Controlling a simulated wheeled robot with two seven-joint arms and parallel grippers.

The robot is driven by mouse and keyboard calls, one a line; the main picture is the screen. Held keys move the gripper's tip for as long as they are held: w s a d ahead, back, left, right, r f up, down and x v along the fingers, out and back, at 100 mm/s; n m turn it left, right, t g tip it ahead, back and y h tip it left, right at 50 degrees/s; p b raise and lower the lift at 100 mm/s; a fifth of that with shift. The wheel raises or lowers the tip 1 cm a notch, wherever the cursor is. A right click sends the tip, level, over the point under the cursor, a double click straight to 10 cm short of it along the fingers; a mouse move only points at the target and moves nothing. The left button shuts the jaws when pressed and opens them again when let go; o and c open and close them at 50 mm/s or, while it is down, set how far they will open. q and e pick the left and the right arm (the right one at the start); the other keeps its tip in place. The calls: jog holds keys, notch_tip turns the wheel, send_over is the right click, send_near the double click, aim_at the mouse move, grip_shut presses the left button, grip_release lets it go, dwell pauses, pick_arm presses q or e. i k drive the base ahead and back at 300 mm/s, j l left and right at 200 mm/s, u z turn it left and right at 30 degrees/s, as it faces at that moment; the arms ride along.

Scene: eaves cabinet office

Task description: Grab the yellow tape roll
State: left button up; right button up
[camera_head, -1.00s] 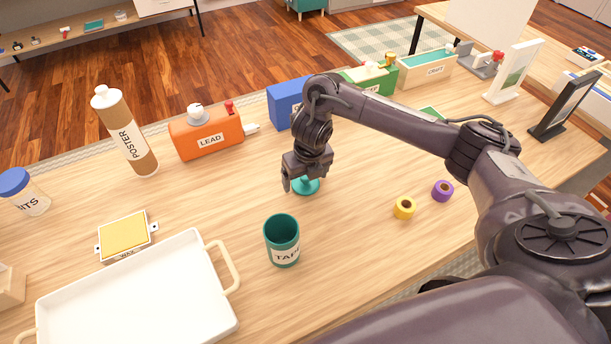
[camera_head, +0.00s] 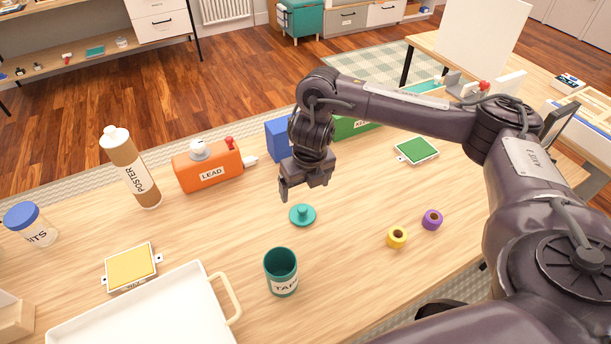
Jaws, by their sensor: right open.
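The yellow tape roll (camera_head: 397,237) lies on the wooden table, right of the middle, just left of a purple tape roll (camera_head: 432,220). My right gripper (camera_head: 302,192) is open and empty above the table, up and to the left of the yellow roll. A teal lid with a knob (camera_head: 302,215) lies on the table just below the gripper in the picture, apart from it. A teal cup labelled TAPE (camera_head: 281,272) stands uncovered left of the yellow roll. My left gripper is not in view.
A white tray (camera_head: 150,315) with a handle fills the front left. An orange LEAD box (camera_head: 208,167), a POSTER tube (camera_head: 132,170), a blue box (camera_head: 279,141) and a green pad (camera_head: 417,150) stand or lie farther back. The table around the tape rolls is clear.

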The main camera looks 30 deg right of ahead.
aim_at(396, 235)
jog(key=k, duration=1.5)
